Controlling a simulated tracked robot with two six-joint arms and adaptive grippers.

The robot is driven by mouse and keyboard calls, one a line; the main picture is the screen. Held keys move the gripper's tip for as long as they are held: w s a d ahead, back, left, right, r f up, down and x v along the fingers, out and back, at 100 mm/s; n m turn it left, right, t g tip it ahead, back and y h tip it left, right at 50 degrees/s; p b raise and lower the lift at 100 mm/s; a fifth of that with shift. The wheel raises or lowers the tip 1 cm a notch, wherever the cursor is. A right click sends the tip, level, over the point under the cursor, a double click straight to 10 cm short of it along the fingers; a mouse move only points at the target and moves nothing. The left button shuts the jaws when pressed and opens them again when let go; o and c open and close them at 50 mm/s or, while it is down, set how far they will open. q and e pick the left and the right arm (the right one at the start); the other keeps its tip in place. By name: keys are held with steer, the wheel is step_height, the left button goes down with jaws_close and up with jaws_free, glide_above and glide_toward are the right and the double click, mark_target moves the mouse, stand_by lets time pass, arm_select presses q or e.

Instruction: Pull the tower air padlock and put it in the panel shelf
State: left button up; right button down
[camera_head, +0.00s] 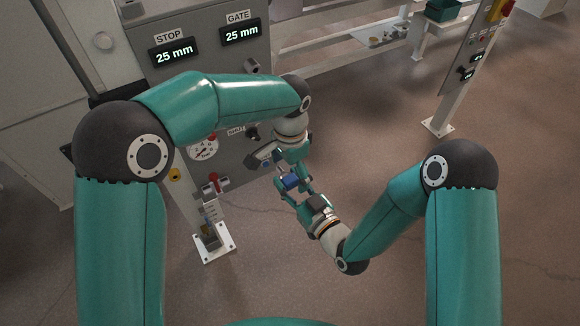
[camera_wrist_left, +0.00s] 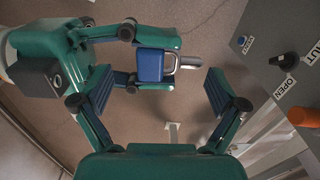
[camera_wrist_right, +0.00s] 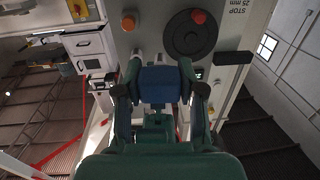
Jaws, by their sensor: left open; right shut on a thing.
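A blue padlock (camera_head: 290,182) with a grey metal shackle is held in the air in front of the grey panel. My right gripper (camera_wrist_right: 160,88) is shut on the padlock's blue body (camera_wrist_right: 160,80), with one finger on each side. In the left wrist view the padlock (camera_wrist_left: 150,66) has its shackle pointing right, away from my right gripper. My left gripper (camera_wrist_left: 160,90) is open, its fingers spread wide on either side of the padlock and apart from it. I cannot make out the panel shelf for sure.
The grey panel (camera_head: 195,75) carries STOP and GATE displays, a gauge (camera_head: 203,148) and knobs close to my left arm. A red-handled valve (camera_head: 214,182) sits below. A post (camera_head: 460,80) stands at the right. The floor between is clear.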

arm_select(q)
steer(key=shift+f, duration=0.1)
steer(key=c, duration=1.7)
arm_select(e)
steer(key=shift+r, duration=0.15)
arm_select(q)
steer(key=shift+a, duration=0.1)
arm_select(e)
steer(key=c, duration=0.6)
jaws_free()
steer(key=shift+r, duration=0.1)
steer(key=shift+f, duration=0.2)
